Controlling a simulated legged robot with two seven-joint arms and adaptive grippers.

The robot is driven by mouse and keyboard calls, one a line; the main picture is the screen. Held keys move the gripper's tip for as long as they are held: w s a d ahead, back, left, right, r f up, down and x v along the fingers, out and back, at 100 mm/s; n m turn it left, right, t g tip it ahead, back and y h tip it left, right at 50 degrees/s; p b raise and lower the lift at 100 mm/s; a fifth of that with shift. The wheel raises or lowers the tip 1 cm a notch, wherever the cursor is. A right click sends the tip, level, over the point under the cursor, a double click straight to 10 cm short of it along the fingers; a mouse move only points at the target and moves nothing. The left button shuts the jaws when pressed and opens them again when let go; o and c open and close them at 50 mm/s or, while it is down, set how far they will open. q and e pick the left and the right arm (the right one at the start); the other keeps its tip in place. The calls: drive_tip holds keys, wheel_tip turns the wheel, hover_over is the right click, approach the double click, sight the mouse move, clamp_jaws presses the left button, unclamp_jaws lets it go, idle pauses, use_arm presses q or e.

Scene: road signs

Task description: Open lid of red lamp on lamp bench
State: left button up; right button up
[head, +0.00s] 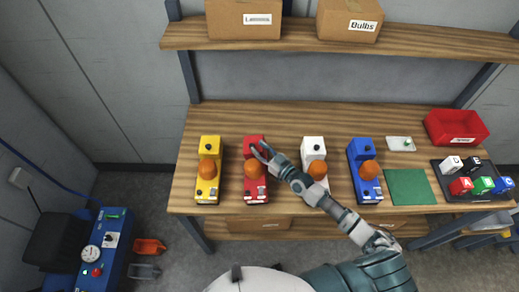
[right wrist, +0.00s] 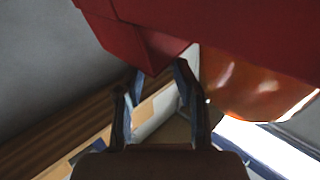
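The red lamp (head: 255,188) stands on the wooden lamp bench (head: 235,120), with a red block-shaped top and an orange dome on it. My right gripper (head: 262,152) reaches in from the lower right to the lamp's upper part, beside the orange dome. In the right wrist view its two fingers (right wrist: 160,78) are apart, with a corner of the red housing (right wrist: 150,45) just beyond the tips. I cannot tell whether they touch it. The orange dome (right wrist: 250,88) shows to the right there. I see no raised lid. My left gripper is not in view.
A yellow lamp (head: 207,188) stands left of the red one; a white lamp (head: 313,150) and a blue lamp (head: 365,185) stand right. My right arm passes low over the white lamp's front. A shelf with boxes (head: 245,18) hangs behind. A red bin (head: 457,127) is far right.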

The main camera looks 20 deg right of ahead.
drive_tip(key=shift+d+f, duration=0.3)
drive_tip(key=shift+d, duration=0.3)
drive_tip(key=shift+d+f, duration=0.25)
drive_tip(key=shift+d, duration=0.3)
drive_tip(key=c, duration=0.4)
drive_tip(key=shift+w+d+f, duration=0.15)
drive_tip(key=shift+w+d, duration=0.15)
drive_tip(key=shift+d, duration=0.4)
clamp_jaws()
drive_tip(key=shift+c, duration=0.4)
unclamp_jaws()
drive_tip(key=shift+a, duration=0.3)
drive_tip(key=o, duration=0.5)
drive_tip(key=a, duration=0.2)
drive_tip(key=shift+s+a+r, duration=0.1)
drive_tip(key=shift+a+r, duration=0.2)
drive_tip(key=shift+r, duration=0.05)
drive_tip(key=shift+s+d+f, duration=0.1)
drive_tip(key=shift+s+d, duration=0.15)
drive_tip(key=shift+d, duration=0.2)
drive_tip(key=shift+s+d, duration=0.2)
drive_tip(key=shift+d, duration=0.25)
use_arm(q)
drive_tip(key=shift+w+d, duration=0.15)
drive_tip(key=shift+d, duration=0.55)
use_arm(e)
drive_tip(key=shift+s+d, duration=0.15)
drive_tip(key=shift+s, duration=1.25)
drive_tip(key=shift+s+d, duration=0.15)
drive_tip(key=shift+s, duration=1.2)
